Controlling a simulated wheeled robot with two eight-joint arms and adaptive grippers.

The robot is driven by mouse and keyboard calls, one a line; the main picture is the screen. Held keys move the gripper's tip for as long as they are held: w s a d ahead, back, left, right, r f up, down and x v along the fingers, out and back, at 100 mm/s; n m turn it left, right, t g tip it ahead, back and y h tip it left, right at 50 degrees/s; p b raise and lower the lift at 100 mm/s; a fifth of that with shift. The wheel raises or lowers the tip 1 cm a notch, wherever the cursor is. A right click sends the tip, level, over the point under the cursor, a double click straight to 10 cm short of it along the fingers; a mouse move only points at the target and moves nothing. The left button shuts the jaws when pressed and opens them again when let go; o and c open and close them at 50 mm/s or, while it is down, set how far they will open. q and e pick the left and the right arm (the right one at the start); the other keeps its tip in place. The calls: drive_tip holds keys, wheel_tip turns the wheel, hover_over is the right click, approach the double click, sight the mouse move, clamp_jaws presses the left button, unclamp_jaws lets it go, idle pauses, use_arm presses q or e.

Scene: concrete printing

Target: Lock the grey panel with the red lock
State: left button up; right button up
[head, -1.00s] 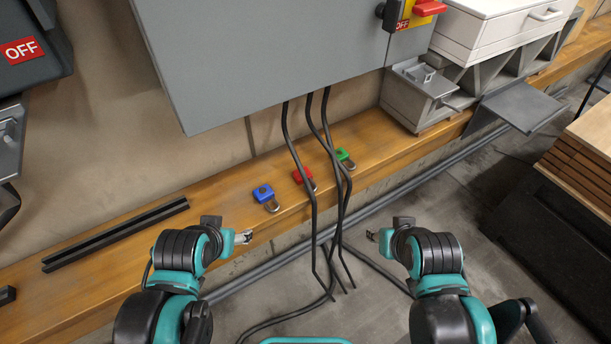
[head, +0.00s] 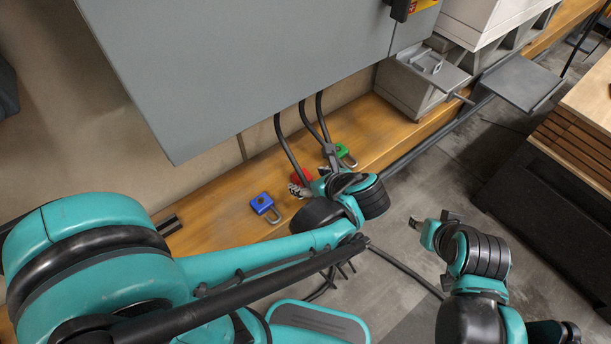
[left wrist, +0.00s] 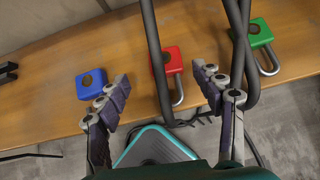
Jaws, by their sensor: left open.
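The grey panel (head: 250,70) fills the upper middle of the head view, with a dark switch handle (head: 400,8) at its top right edge, cut off by the frame. The red lock (left wrist: 166,60) lies on the wooden ledge, shackle towards me. In the head view the red lock (head: 301,176) is partly hidden by my left gripper (head: 299,190). In the left wrist view my left gripper (left wrist: 160,80) is open and empty, its fingers either side of the red lock, apart from it. My right gripper (head: 433,222) is over the floor at right; its fingers are unclear.
A blue lock (head: 263,203) and a green lock (head: 342,150) lie on the ledge (head: 205,215) either side of the red one. Black cables (head: 287,145) hang from the panel close to the red lock and left gripper. A grey shelf (head: 522,82) juts out at right.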

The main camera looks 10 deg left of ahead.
sight(304, 179)
use_arm(q)
drive_tip(key=x, duration=0.2)
drive_tip(key=b+x, duration=0.1)
drive_tip(key=x, duration=0.1)
drive_tip(key=b+x, duration=0.1)
drive_tip(key=x, duration=0.1)
drive_tip(key=shift+w+d, duration=0.25)
drive_tip(key=shift+d, duration=0.1)
drive_tip(key=shift+r, duration=0.1)
drive_tip(key=shift+c, duration=0.6)
drive_tip(key=c, duration=1.3)
